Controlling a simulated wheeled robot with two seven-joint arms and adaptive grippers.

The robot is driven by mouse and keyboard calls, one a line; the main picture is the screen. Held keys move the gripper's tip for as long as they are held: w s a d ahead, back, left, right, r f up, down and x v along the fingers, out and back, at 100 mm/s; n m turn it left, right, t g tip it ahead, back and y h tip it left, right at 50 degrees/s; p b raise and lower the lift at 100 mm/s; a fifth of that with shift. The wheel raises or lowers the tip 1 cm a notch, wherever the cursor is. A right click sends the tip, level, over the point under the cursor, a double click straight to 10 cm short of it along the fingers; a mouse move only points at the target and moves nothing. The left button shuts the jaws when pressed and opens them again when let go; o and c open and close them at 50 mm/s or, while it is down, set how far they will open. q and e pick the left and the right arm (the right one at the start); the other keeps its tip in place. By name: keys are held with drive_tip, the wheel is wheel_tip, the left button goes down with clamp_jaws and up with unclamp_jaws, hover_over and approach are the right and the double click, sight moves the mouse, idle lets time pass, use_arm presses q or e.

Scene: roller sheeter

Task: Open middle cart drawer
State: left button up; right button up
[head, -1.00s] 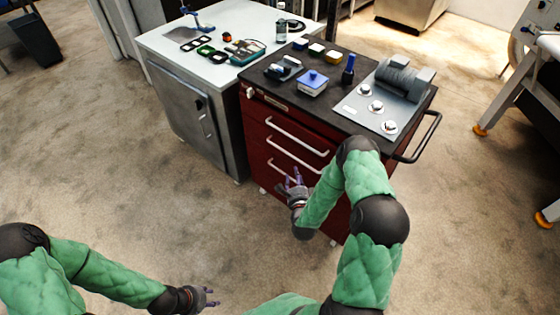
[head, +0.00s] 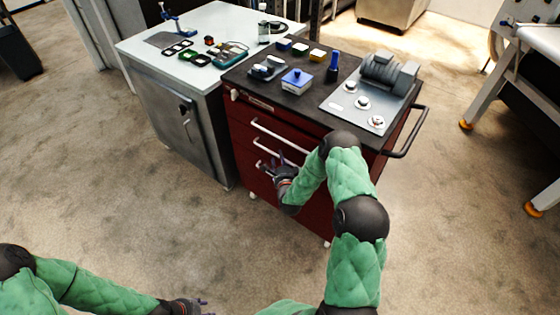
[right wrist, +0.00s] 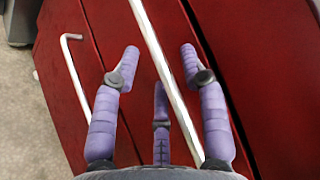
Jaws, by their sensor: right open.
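The dark red cart (head: 318,218) has pale bar handles on its front; its drawers look shut. The upper handle (head: 280,134) is in plain view. My right gripper (head: 272,166) is at the handle below it, the middle one (head: 260,168), and hides part of it. In the right wrist view my right gripper (right wrist: 158,70) is open, with a long pale handle (right wrist: 160,45) running between its purple fingers. No grip on it shows. A lower handle (right wrist: 73,85) lies to the left. My left gripper (head: 203,306) is low at the bottom edge, away from the cart, its fingers barely visible.
The cart's black top (head: 308,108) carries a grey roller machine (head: 375,88), a blue-lidded box (head: 297,82) and small items. A side rail (head: 412,135) sticks out right. A white-topped grey cabinet (head: 165,105) stands close on the left. The floor before the cart is clear.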

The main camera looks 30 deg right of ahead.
drive_tip(key=shift+c, duration=0.3)
clamp_jaws()
drive_tip(key=shift+a, duration=0.1)
